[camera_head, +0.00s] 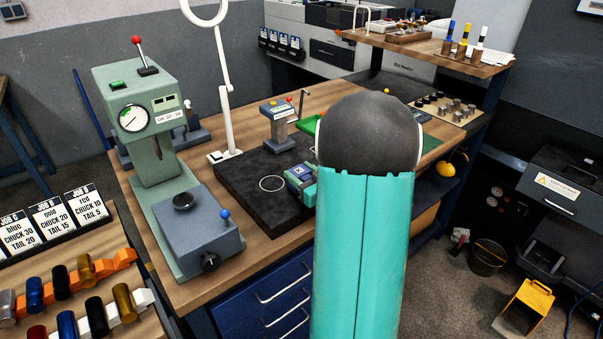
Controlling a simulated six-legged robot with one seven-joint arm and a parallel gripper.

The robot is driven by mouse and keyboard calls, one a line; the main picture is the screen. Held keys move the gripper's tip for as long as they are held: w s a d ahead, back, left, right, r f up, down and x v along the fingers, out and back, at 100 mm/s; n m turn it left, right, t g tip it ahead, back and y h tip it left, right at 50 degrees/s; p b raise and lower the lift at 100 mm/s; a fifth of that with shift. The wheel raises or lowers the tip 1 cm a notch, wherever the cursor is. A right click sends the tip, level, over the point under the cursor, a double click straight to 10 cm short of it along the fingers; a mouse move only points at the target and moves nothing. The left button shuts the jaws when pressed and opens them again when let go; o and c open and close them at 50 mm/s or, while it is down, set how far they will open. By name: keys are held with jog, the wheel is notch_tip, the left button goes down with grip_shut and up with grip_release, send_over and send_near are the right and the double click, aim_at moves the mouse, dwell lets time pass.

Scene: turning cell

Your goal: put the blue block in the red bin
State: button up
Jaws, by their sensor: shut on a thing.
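My teal arm with its dark round joint fills the middle of the head view and hides part of the workbench behind it. My gripper's fingers do not show. A small blue and teal piece shows just left of my arm, over the black plate (243,190); I cannot tell whether it belongs to my arm. I cannot make out the blue block. No red bin shows in this view.
A green press (157,190) stands on the wooden bench at left. A white lamp arm (228,105), a small grey device (279,120) and a green tray (313,128) are near the plate. A rack of coloured cylinders (125,302) is at lower left. A black bucket (487,258) stands on the floor.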

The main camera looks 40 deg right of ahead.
jog(key=o, duration=0.8)
jog(key=shift+f, duration=0.1)
jog(key=shift+c, duration=0.2)
jog(key=o, duration=0.3)
